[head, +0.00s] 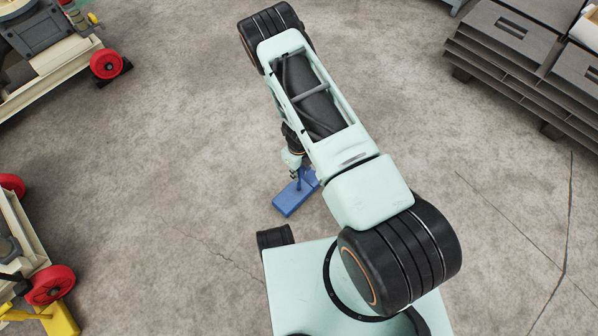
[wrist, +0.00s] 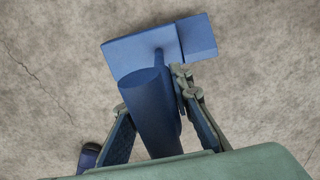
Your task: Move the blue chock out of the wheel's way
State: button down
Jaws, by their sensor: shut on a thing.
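The blue chock (head: 291,199) is a flat block with a raised part at one end and an upright round handle. In the head view it is near the picture's middle, in front of my base, over bare concrete. My gripper (head: 297,177) is above it, pointing down. In the wrist view the chock (wrist: 129,50) shows at the top, its thick blue handle (wrist: 150,100) rising between the fingers. My gripper (wrist: 155,103) is shut on this handle. I cannot tell whether the chock's underside touches the floor.
Carts with red wheels stand at the upper left (head: 107,63) and lower left (head: 50,285). A yellow block (head: 62,318) lies by the lower cart's wheel. Grey stacked platforms (head: 500,50) fill the upper right. The concrete floor around the chock is clear.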

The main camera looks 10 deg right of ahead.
jog(key=shift+w, duration=0.1)
jog(key=shift+f+b, duration=0.4)
jog(key=shift+b, duration=0.1)
jog(key=shift+f, duration=0.15)
jog(key=shift+f+b, duration=0.55)
jog(key=shift+b, duration=0.1)
dwell(0.5)
jog(key=shift+f+b, duration=0.45)
jog(key=shift+f, duration=0.35)
dwell(0.4)
